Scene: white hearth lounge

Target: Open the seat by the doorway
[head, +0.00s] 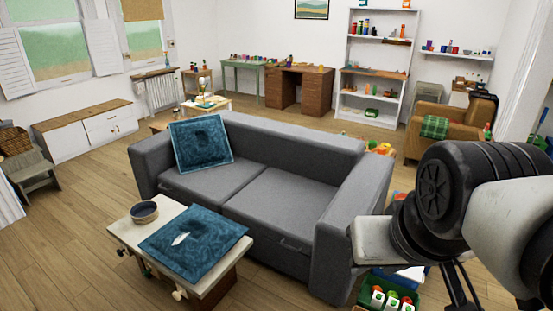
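A grey sofa (345,152) stands in the middle of the room. Its left seat (215,191) and right seat (280,205) both lie flat and closed, each with a handle-like detail on its front. A blue cushion (201,142) leans on the backrest above the left seat. The right seat is bare. No doorway shows clearly, so I cannot tell which seat is nearer to one. My arm fills the right side of the picture, beside the sofa's right armrest (352,215). My gripper's fingers are not in view.
A low table (118,232) with a bowl (145,211) and a blue cushion (193,240) stands close before the sofa. A green crate (372,301) of small items is beside the right armrest. A brown armchair (425,118) stands behind.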

